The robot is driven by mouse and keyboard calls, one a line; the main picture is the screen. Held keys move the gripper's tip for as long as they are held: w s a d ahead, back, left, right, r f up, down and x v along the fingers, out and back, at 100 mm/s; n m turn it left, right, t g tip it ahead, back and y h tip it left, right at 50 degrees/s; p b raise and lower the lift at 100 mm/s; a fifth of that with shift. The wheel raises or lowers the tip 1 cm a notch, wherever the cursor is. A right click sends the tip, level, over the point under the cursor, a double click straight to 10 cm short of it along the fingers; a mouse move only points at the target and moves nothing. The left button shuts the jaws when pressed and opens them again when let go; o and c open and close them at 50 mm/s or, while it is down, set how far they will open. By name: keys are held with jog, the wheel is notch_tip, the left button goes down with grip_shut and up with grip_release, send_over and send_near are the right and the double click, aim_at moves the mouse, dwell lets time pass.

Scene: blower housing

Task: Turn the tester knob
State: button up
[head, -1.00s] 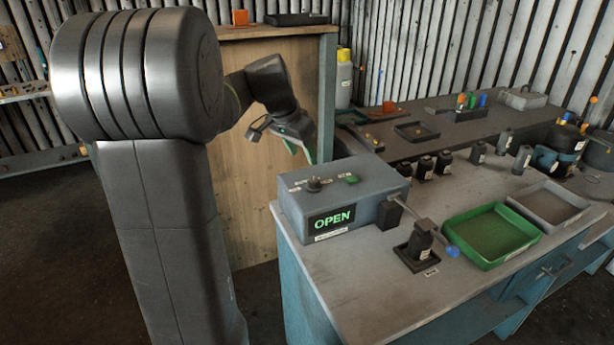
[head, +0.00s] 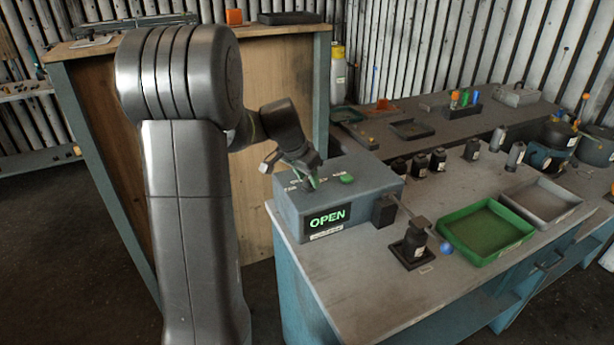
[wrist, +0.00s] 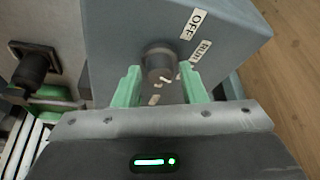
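The knob is hidden by my gripper in the head view. My gripper (head: 312,184) is at the top of the tester. In the wrist view its green fingers (wrist: 162,84) are apart, one on each side of the knob's near part, with gaps visible.
A dark fixture (head: 412,246) holding a black part stands right of the tester, near a lever with a blue ball (head: 446,248). A green tray (head: 487,232) and a grey tray (head: 543,200) lie further right. Several dark cylinders stand behind.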

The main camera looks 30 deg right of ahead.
jog(key=c, duration=0.6)
jog(key=shift+n, duration=0.3)
jog(key=n, duration=0.1)
jog(key=n+t, duration=0.1)
jog(key=n, duration=0.1)
jog(key=shift+s+d+r+t+p, duration=0.1)
jog(key=shift+s+d+t+p, duration=0.05)
jog(key=shift+t+p, duration=0.15)
jog(key=n, duration=0.2)
jog(key=n+t+y, duration=0.1)
jog(key=n, duration=0.1)
jog(key=shift+s+d+y+p, duration=0.1)
jog(key=shift+y+p, duration=0.2)
jog(key=n+y, duration=0.1)
jog(key=n, duration=0.1)
jog(key=n+y+b, duration=0.1)
jog(key=n, duration=0.2)
jog(key=shift+d+n+t, duration=0.15)
jog(key=shift+n+t, duration=0.15)
jog(key=shift+t, duration=0.1)
jog(key=n+y, duration=0.1)
jog(key=n, duration=0.1)
jog(key=n+b, duration=0.1)
jog(key=n, duration=0.1)
jog(key=shift+d+n+y, duration=0.15)
jog(key=shift+n+y, duration=0.15)
jog(key=shift+y, duration=0.1)
